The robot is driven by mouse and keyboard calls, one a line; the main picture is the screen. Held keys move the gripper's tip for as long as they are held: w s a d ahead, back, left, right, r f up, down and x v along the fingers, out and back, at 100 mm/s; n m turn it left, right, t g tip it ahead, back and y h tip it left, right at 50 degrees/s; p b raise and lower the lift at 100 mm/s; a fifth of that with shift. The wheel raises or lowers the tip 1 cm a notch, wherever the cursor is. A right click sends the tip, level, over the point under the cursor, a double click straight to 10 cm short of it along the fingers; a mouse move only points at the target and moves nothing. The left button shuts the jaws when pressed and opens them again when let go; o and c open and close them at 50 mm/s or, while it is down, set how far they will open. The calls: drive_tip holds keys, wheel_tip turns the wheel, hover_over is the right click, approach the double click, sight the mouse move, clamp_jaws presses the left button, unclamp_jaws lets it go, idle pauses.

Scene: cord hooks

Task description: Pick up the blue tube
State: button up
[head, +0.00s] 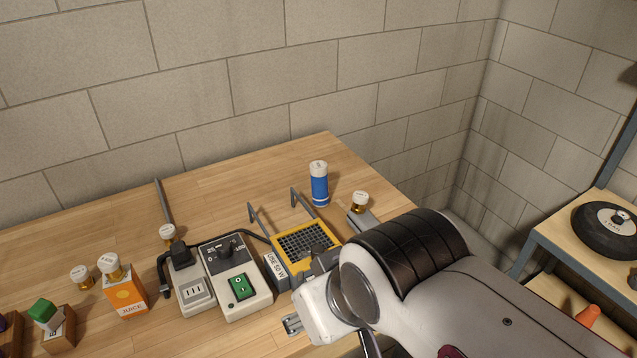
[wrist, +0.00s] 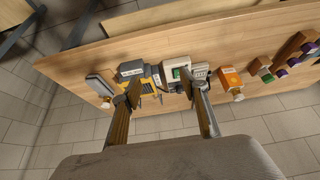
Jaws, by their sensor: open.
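The blue tube (head: 319,188) stands upright on the wooden table near its back right edge, with a white cap, in the head view. I cannot make it out in the wrist view, where my left-hand finger may cover it. My gripper (wrist: 165,92) is open with nothing seen between its fingers, which point towards the row of devices. In the head view my arm comes in from the right and hides most of the gripper. The gripper is on the near side of the tube, apart from it.
A yellow-framed grid box (head: 306,241) with two upright metal hooks stands just in front of the tube. A small white-capped bottle (head: 360,201) is right of it. A green-switch box (head: 239,287), a socket block (head: 192,291) and a juice carton (head: 127,297) stand left.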

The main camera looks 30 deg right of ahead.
drive_tip(key=shift+o, duration=0.9)
drive_tip(key=m+t+h, duration=0.1)
drive_tip(key=t+h, duration=0.2)
drive_tip(key=t, duration=0.2)
hover_over(321, 178)
drive_tip(key=s+a, duration=0.7)
drive_tip(key=s, duration=0.4)
wheel_tip(321, 178, down, 5)
drive_tip(key=w+d+f+t, duration=0.1)
drive_tip(key=w+d+f, duration=0.3)
drive_tip(key=f, duration=0.1)
drive_tip(key=w+d+f+t+y, duration=0.1)
drive_tip(key=w+d+f, duration=0.1)
drive_tip(key=shift+w+d+f+m+t, duration=0.1)
drive_tip(key=shift+d+f+m+t, duration=0.05)
drive_tip(key=shift+f+m+t, duration=0.2)
drive_tip(key=shift+w, duration=0.1)
